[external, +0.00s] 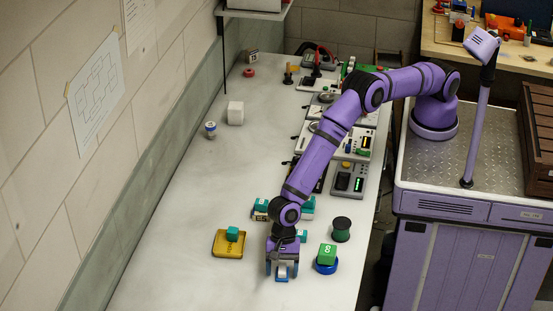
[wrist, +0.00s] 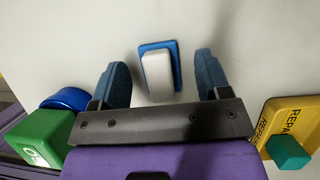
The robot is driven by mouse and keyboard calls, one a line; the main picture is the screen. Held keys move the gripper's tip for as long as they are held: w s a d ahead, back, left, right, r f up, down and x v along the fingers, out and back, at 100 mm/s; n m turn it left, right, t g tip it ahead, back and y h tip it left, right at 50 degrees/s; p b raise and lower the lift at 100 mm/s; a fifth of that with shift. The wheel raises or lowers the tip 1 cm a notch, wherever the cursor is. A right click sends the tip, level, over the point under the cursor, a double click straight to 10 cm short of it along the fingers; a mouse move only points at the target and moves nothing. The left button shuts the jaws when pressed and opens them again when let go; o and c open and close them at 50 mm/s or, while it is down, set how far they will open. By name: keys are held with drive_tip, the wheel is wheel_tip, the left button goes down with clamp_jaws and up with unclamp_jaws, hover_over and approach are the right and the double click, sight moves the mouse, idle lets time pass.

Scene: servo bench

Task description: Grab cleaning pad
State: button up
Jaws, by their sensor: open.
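A small pad with a white body and a blue base, which looks like the cleaning pad (wrist: 157,72), lies on the pale bench top. In the external view the pad (external: 282,277) shows at the bench's near end, partly hidden by the gripper. My gripper (wrist: 161,68) is open, with one blue finger on each side of the pad and a gap to both. In the external view my gripper (external: 281,266) points down over the pad. Nothing is held.
A yellow tray (external: 220,247) with a teal block (external: 232,233) is on the left. A dark green spool (external: 341,231) and teal-topped blocks (external: 261,205) stand behind. The bench front is clear.

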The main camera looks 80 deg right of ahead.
drive_tip(key=c, duration=1)
